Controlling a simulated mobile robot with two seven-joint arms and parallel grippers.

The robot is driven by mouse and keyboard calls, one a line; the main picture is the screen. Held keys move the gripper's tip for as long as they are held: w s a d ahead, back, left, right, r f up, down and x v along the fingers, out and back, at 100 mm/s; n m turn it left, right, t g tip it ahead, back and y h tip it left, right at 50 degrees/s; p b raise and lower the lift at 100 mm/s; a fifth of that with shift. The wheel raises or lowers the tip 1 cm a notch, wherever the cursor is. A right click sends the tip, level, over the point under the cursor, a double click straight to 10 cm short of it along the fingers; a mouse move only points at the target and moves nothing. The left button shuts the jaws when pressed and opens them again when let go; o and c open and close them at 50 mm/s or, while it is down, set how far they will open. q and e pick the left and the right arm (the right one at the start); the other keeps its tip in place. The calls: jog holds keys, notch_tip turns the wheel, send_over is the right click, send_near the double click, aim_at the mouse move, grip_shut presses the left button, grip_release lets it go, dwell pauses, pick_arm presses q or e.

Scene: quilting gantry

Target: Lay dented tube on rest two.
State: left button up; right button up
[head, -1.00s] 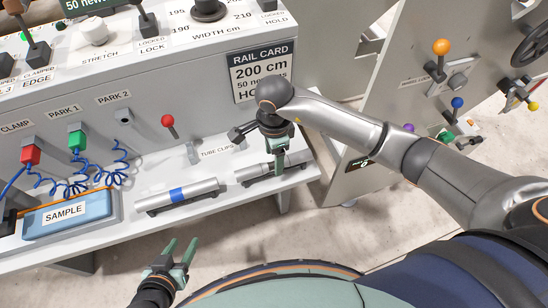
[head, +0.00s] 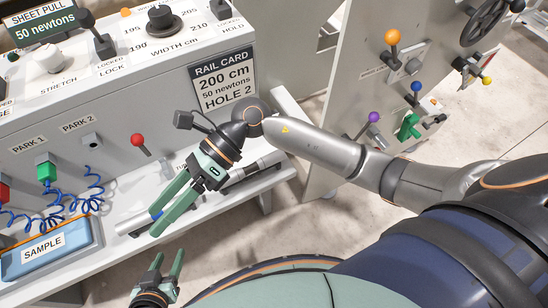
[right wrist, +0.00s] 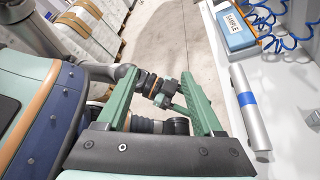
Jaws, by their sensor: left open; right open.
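A grey metal tube with a blue band (head: 130,224) lies on the white shelf, partly behind my right gripper. The banded tube shows whole in the right wrist view (right wrist: 246,122), to the right of the fingers. A second grey tube (head: 262,167) lies further right on the shelf, partly hidden by my right wrist. I cannot make out a dent on either tube, or a label for rest two. My right gripper (head: 156,222) is open and empty, in front of the banded tube in the head view. My left gripper (head: 167,258) is open and empty below the shelf's front edge.
A blue SAMPLE box (head: 50,249) stands at the shelf's left end near coiled blue hoses (head: 80,200). A red-knobbed lever (head: 138,141) sticks out above the shelf. A rail card (head: 223,82) reads 200 cm, 50 newtons, HOLE 2. A grey lever panel (head: 430,60) stands right.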

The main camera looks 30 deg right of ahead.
jog(key=w+d+r+m+t+y, duration=0.3)
jog(key=w+r+m+t+y, duration=0.4)
jog(key=m+t, duration=0.9)
jog(key=w+d+f+m+t+h, duration=0.45)
jog(key=d+f+m+h, duration=0.35)
jog(key=m, duration=0.9)
jog(key=s+d+f+m+g+h, duration=0.3)
jog(key=s+f+m, duration=0.3)
jog(key=f, duration=0.4)
jog(key=s+d+f+m+g+h, duration=0.4)
jog(key=s+d+f+m+h, duration=0.2)
jog(key=f, duration=0.5)
jog(key=m, duration=0.2)
jog(key=shift+s+d+m, duration=0.15)
jog(key=shift+s+m, duration=0.15)
jog(key=shift+s, duration=0.05)
